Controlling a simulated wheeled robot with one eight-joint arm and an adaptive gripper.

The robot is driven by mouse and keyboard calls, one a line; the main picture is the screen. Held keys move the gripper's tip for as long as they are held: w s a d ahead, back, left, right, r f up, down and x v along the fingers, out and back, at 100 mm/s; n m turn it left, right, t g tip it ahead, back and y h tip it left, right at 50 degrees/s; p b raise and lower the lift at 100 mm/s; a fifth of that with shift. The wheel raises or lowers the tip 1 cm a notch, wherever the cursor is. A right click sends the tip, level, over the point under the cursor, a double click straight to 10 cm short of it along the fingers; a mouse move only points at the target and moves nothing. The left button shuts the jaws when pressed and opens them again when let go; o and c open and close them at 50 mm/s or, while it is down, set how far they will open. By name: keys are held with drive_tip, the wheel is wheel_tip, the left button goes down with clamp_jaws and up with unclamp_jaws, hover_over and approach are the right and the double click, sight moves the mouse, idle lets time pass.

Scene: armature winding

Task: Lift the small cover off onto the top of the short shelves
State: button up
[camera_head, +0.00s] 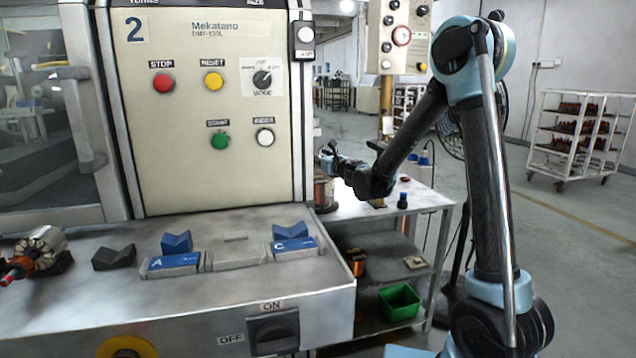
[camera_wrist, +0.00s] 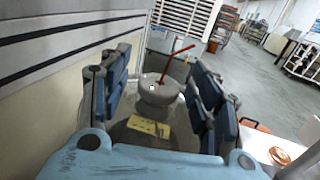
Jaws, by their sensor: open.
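In the wrist view, a grey rounded cover (camera_wrist: 160,88) with a small white mark sits on top of a wider dark round body with a yellow label (camera_wrist: 148,127). My gripper (camera_wrist: 163,76) is open, its blue-grey fingers on either side of the cover with gaps showing. In the head view my gripper (camera_head: 330,158) is small, beside the machine and above a coppery cylinder (camera_head: 323,190); the cover is hard to make out there. The short shelves (camera_head: 430,205) stand right of the machine, their light top partly behind my arm.
A green bin (camera_head: 399,302) is on a lower shelf. The control cabinet (camera_head: 215,110) stands close on the left. A thin red rod (camera_wrist: 178,60) rises behind the cover.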

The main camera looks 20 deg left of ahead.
drive_tip(key=shift+w+a, duration=0.15)
drive_tip(key=shift+a, duration=0.05)
clamp_jaws()
